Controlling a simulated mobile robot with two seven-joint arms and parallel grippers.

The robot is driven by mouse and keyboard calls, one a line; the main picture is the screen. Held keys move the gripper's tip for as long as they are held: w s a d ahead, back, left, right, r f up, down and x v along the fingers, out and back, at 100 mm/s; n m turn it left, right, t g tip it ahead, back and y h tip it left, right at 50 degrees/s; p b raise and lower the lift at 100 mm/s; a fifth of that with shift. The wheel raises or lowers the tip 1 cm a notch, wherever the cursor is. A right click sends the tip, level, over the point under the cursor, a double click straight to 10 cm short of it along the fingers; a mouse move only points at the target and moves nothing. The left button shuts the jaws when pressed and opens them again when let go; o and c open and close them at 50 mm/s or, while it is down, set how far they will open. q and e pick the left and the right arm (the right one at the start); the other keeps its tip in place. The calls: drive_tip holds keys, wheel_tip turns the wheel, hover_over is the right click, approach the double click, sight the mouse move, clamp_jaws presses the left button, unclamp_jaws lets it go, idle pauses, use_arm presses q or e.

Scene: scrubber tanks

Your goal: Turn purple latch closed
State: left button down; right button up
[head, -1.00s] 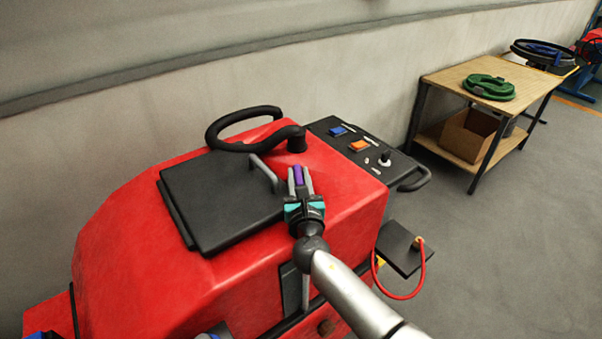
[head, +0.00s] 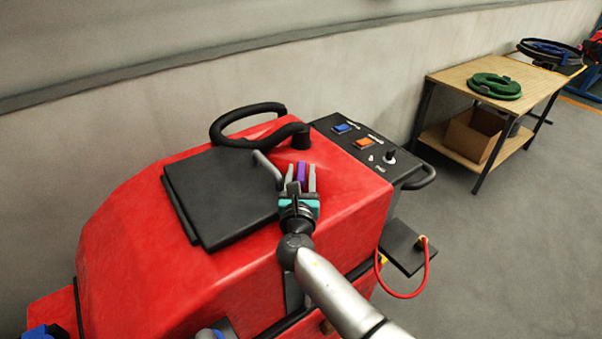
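The purple latch (head: 301,170) is a small upright bar on the red tank top, just right of the black lid (head: 222,195) and its grey handle (head: 267,168). The lid lies flat on the red scrubber body (head: 130,240). My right gripper (head: 302,179) reaches in from below with one finger on each side of the latch. The fingers are spread, with a gap visible between them and the latch. The latch's base is partly hidden by the gripper.
A black steering wheel (head: 248,115) stands behind the lid. A control panel (head: 350,140) with blue and orange switches is to the right. A red cable (head: 402,296) loops beside a dark plate (head: 402,247). A wooden table (head: 490,80) stands farther right, with clear floor before it.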

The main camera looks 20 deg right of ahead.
drive_tip(key=shift+o, duration=0.7)
drive_tip(key=v, duration=1.5)
drive_tip(key=shift+s, duration=0.1)
